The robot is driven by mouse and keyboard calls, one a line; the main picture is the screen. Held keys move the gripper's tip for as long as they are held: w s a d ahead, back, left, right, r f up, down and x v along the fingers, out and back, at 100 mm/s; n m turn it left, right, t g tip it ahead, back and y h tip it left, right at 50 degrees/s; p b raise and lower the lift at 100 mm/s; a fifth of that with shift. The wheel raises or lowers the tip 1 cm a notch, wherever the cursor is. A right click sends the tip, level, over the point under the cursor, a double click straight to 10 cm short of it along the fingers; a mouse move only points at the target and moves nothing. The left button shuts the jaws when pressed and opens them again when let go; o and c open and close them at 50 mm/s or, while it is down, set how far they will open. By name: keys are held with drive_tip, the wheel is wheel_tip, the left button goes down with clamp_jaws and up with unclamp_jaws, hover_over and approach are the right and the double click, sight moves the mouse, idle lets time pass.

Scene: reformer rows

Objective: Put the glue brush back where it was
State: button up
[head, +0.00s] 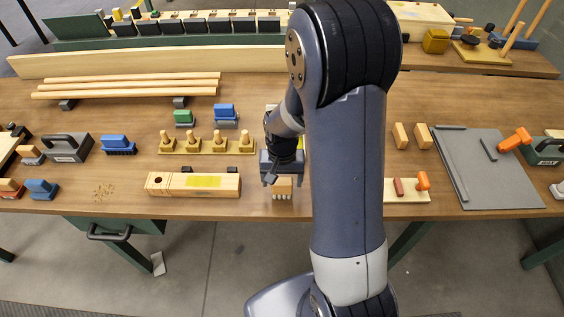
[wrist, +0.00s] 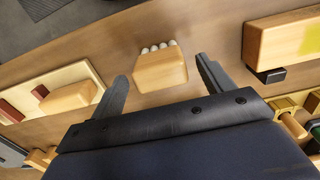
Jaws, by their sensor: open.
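A pale wooden block with a row of white tufts or knobs along one edge (head: 283,190), which looks like the glue brush, is at the table's front edge. It also shows in the wrist view (wrist: 160,72). My gripper (head: 282,182) is over it, pointing down, with its fingers apart. In the wrist view the block appears between the two fingertips (wrist: 161,66), with a visible gap on each side. I cannot tell how far the fingers reach down beside it. My arm hides part of the table to the right of the block.
A long wooden block with a yellow patch (head: 193,184) lies left of my gripper. Behind it is a peg rack (head: 205,147). A pale board with a red piece and an orange-handled tool (head: 405,197) lies to the right, near a grey mat (head: 490,190).

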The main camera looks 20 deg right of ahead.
wheel_tip(320, 180, up, 9)
drive_tip(key=shift+f, duration=0.15)
